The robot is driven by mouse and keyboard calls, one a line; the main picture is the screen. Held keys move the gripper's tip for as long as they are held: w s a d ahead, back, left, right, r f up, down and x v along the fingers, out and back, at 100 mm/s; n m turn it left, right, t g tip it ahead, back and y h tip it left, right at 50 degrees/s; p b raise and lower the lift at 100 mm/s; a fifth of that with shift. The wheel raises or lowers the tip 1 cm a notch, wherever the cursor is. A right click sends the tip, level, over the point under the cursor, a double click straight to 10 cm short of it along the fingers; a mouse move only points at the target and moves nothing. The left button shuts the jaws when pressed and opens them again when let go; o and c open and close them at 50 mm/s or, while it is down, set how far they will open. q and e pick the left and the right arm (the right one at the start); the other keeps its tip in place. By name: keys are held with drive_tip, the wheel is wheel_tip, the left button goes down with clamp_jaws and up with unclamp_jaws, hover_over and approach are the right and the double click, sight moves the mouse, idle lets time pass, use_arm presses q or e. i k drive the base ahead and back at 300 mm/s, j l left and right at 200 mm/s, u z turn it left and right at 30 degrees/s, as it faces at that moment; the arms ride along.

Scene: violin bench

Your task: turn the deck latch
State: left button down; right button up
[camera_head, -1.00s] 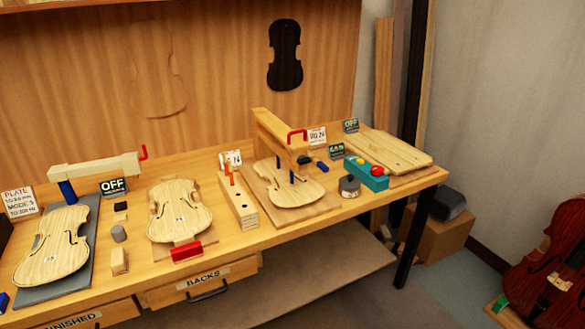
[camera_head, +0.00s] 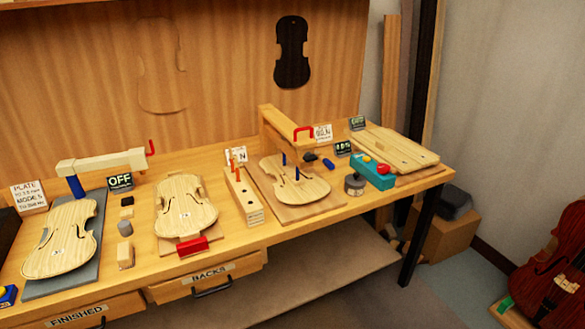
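No part is plainly marked as the deck latch, so I cannot tell which it is. A red block (camera_head: 193,246) sits at the bench's front edge, below the middle violin plate (camera_head: 186,207). A red handle (camera_head: 303,131) stands on the wooden press frame (camera_head: 284,130) over the right violin plate (camera_head: 301,188). A small red lever (camera_head: 151,147) is at the right end of the wooden arm (camera_head: 100,162) behind the left violin plate (camera_head: 62,238). Neither of my grippers is in view.
The wooden bench (camera_head: 232,239) has drawers (camera_head: 207,281) below its front edge. A teal box (camera_head: 372,172) with a red button, a grey cylinder (camera_head: 355,184) and a flat wooden board (camera_head: 396,148) are at the right. A cello (camera_head: 553,262) stands on the floor beyond.

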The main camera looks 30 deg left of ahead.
sight(308, 156)
drive_tip(key=u, duration=0.25)
drive_tip(key=i+l+u, duration=0.6)
drive_tip(key=u, duration=0.2)
drive_tip(key=l, duration=0.1)
